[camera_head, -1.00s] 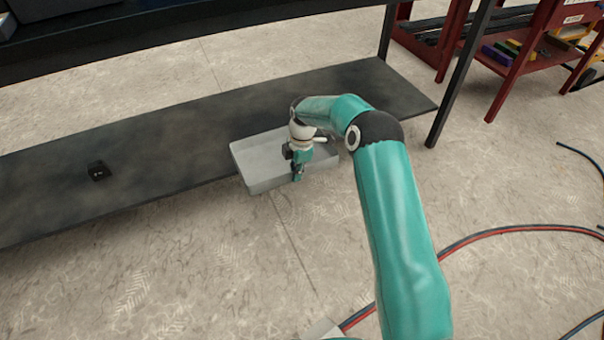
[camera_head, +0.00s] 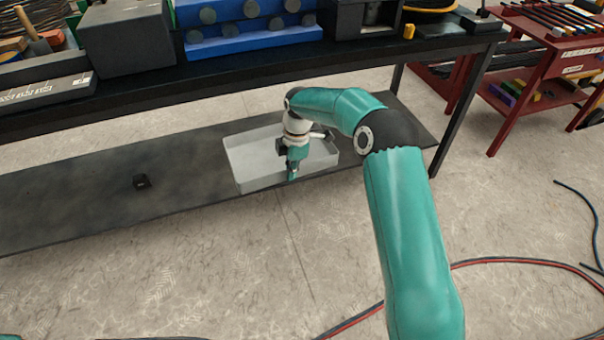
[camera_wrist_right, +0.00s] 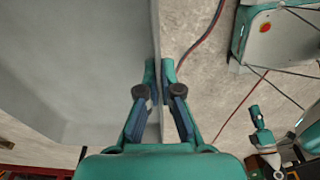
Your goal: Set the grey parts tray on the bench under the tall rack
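The grey parts tray (camera_head: 252,180) is a shallow open box, empty as far as it shows. It is over the front part of the low dark bench (camera_head: 190,195), under the tall rack (camera_head: 250,82). I cannot tell whether it touches the bench. My right gripper (camera_head: 292,173) is at the tray's front wall. In the right wrist view, the fingers (camera_wrist_right: 160,80) close on the tray wall (camera_wrist_right: 155,40) from both sides. A teal and white arm end at the lower right there looks like my left gripper (camera_wrist_right: 260,120); its fingers are unclear.
The rack's dark leg (camera_head: 460,100) stands to the right. A red cart (camera_head: 530,80) is beyond it. Red and blue hoses (camera_head: 500,262) lie on the floor.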

